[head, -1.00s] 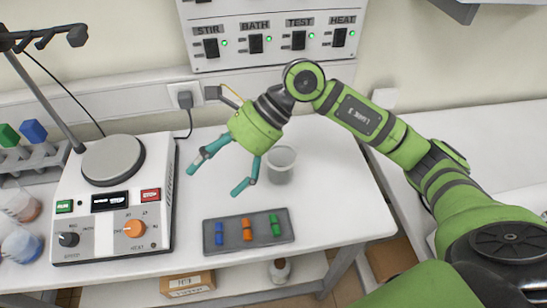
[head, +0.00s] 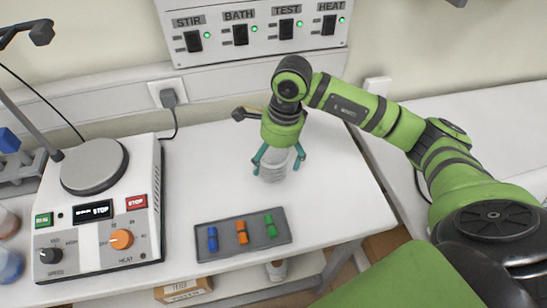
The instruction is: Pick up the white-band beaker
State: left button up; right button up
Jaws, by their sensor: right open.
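A clear beaker (head: 272,176) stands upright on the white table, behind the grey tray; a pale band cannot be made out clearly. My right gripper (head: 277,165) points down over it, open, with one teal finger on each side of the beaker. The gripper's body hides the beaker's top, and I cannot tell whether the fingers touch the glass. My left gripper is out of view.
A hotplate stirrer (head: 97,220) stands on the left. A grey tray (head: 242,250) with blue, orange and green pieces lies at the front. Two more beakers are cut off at the left edge. A switch panel (head: 262,28) is on the wall.

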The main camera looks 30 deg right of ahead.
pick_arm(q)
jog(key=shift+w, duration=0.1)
pick_arm(e)
jog(key=shift+f, duration=0.25)
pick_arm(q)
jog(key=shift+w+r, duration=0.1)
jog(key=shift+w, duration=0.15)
pick_arm(e)
jog(key=c, duration=1.3)
jog(key=shift+o, duration=0.2)
jog(key=shift+a, duration=0.1)
